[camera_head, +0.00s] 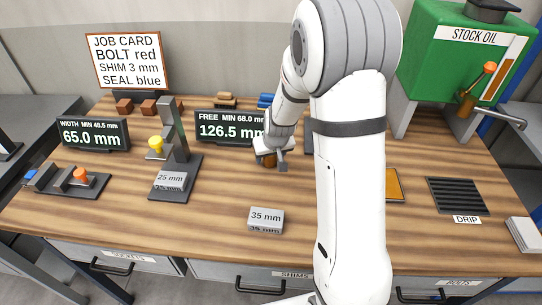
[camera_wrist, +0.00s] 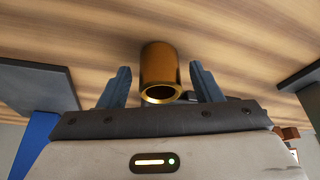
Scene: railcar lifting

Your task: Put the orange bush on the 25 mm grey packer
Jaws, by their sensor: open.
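The orange bush (camera_wrist: 159,66), a hollow metallic cylinder, stands on the wooden bench between the fingers of my gripper (camera_wrist: 160,76) in the wrist view. The fingers are open, with a gap showing on each side of the bush. In the head view my gripper (camera_head: 271,154) is low at the bench, and the bush (camera_head: 269,161) shows only partly behind it. The 25 mm grey packer (camera_head: 171,180) lies flat on the dark base of the FREE height gauge, left of my gripper. Nothing is seen on top of it.
The height gauge post (camera_head: 174,130) with its yellow knob (camera_head: 156,143) stands just behind the packer. A 35 mm grey packer (camera_head: 266,219) lies nearer the front. The width gauge (camera_head: 65,181) is at the left. Bare bench lies between the bush and the 25 mm packer.

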